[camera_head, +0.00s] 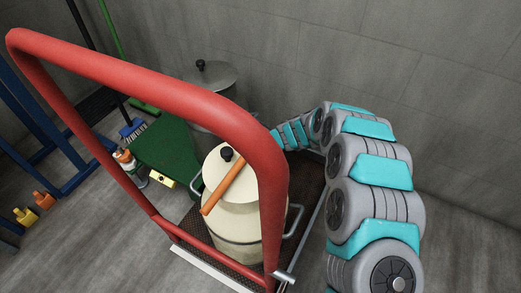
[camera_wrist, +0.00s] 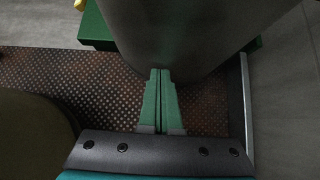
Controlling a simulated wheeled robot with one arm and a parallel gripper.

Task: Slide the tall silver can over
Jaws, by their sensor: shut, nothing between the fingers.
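The tall silver can (camera_head: 213,76) stands upright at the back of the cart, partly hidden by the red handle bar and the cream can. Its grey side fills the top middle of the wrist view (camera_wrist: 180,35). My gripper (camera_wrist: 160,71) has green fingers pressed together with nothing between them. The fingertips point at the lower side of the silver can, touching it or very close; I cannot tell which. In the head view my gripper is hidden behind the red bar and cream can.
A cream can (camera_head: 237,222) with an orange-brown stick across it stands nearer on the cart deck (camera_wrist: 100,85); it shows left in the wrist view (camera_wrist: 30,135). The red handle (camera_head: 140,84) frames the cart. A green box (camera_head: 165,148) stands left.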

